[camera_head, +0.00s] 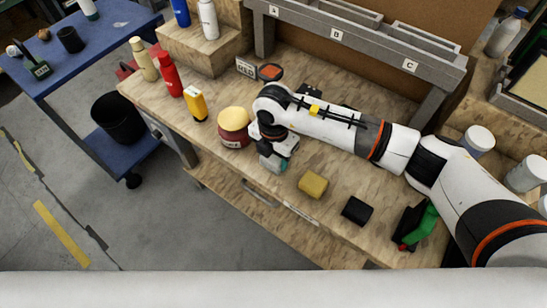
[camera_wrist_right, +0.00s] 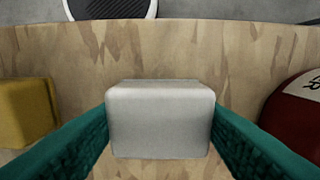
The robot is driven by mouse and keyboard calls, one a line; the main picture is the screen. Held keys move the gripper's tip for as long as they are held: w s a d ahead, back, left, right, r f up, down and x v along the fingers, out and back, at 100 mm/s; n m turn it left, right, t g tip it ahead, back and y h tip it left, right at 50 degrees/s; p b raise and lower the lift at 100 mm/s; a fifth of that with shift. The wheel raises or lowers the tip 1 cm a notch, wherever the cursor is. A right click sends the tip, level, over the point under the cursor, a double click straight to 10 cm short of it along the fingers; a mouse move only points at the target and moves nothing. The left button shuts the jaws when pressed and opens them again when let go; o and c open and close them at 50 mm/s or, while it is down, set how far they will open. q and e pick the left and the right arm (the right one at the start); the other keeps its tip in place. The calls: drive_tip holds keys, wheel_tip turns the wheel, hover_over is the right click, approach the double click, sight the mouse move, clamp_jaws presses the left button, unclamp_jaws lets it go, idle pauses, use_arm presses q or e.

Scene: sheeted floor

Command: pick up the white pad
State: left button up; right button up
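The white pad (camera_wrist_right: 160,122) is a pale grey-white block with rounded edges, in the middle of the right wrist view. My right gripper's teal fingers stand along its left and right sides, with no gap visible between them and the pad. In the head view my right gripper (camera_head: 273,160) is low over the workbench near its front edge, pointing down. There the pad is mostly hidden by the gripper. I cannot tell whether the pad is clear of the bench. My left gripper is not in view.
On the workbench (camera_head: 235,185), a yellow sponge (camera_head: 313,184) and a dark block (camera_head: 357,211) lie right of the gripper. A dark red jar with a yellow lid (camera_head: 234,127) stands close on its left. Bottles stand farther left. A grey bin rack (camera_head: 337,34) runs behind.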

sight(274, 156)
drive_tip(key=shift+c, duration=0.3)
wheel_tip(274, 156, up, 10)
drive_tip(key=shift+r+b, duration=0.1)
drive_tip(key=shift+b, duration=0.95)
